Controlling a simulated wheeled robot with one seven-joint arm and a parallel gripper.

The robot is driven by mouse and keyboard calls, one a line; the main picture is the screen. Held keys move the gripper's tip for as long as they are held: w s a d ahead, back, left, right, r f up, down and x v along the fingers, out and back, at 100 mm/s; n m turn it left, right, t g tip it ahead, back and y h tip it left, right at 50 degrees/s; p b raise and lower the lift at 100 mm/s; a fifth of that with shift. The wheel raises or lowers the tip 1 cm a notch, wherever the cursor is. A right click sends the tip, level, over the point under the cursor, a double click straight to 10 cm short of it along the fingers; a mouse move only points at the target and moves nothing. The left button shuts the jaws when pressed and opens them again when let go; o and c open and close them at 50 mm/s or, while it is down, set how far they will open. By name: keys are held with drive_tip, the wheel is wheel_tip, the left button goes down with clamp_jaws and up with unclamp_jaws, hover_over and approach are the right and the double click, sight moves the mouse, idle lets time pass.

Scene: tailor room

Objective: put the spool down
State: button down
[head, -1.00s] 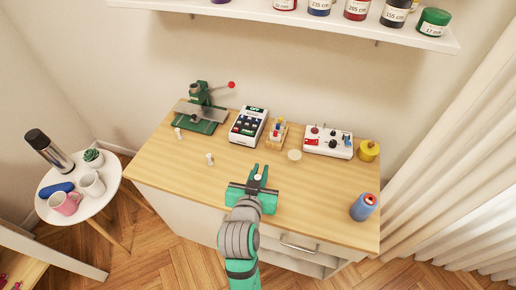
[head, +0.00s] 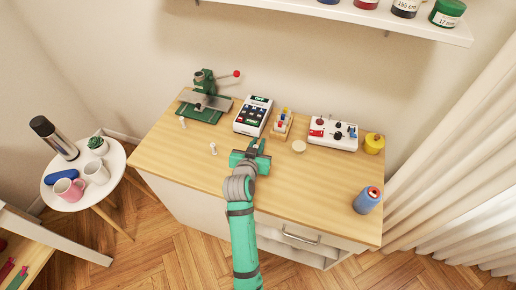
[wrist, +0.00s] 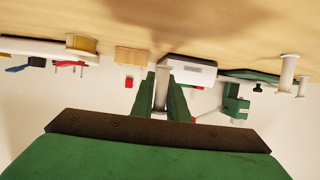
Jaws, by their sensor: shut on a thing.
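My gripper (head: 256,149) is over the wooden table top (head: 205,172), short of the machines at the back. In the wrist view, which shows the table upside down along the top, the two green fingers (wrist: 161,98) are shut on a slim white spool (wrist: 161,88). The spool looks roughly upright. I cannot tell whether it touches the table. Two similar white spools stand on the table to the left, one nearer (head: 213,148) and one farther (head: 182,122); they also show at the right of the wrist view (wrist: 288,72).
Along the back are a green press (head: 205,100), a keypad device (head: 253,116), a small wooden rack (head: 282,126), a control box (head: 333,133) and a yellow spool (head: 374,144). A pale disc (head: 299,146) lies right of my gripper. The front middle is clear.

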drive_tip(key=shift+w+a+f, duration=0.1)
drive_tip(key=shift+w+f, duration=0.25)
drive_tip(key=shift+f, duration=1.55)
drive_tip(key=shift+f, duration=0.1)
drive_tip(key=shift+f, duration=0.25)
